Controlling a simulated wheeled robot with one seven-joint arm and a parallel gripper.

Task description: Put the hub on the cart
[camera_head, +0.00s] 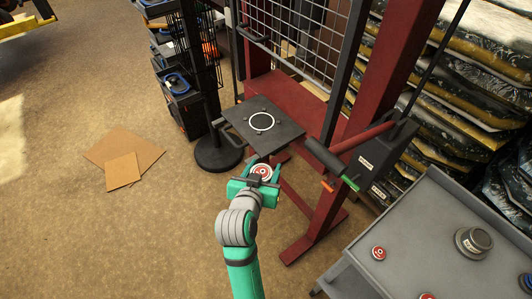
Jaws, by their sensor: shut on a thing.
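The hub (261,172), a round piece with a red-and-white ringed face, sits between the fingers of my green gripper (262,176). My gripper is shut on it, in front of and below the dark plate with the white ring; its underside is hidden. I cannot tell whether it touches anything else. The grey cart (400,222) stands at the lower right, well apart from my gripper. On its top are a grey round metal part (473,241), a red-and-white disc (379,253) and another red disc (427,296) at the frame's bottom edge.
The dark plate (284,127) with an empty white ring (262,121) juts from the red lift frame (332,190). A post with a round black base (218,157) and racks stand left of it. Cardboard (122,158) lies on open floor. Stacked bags (478,70) line the right.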

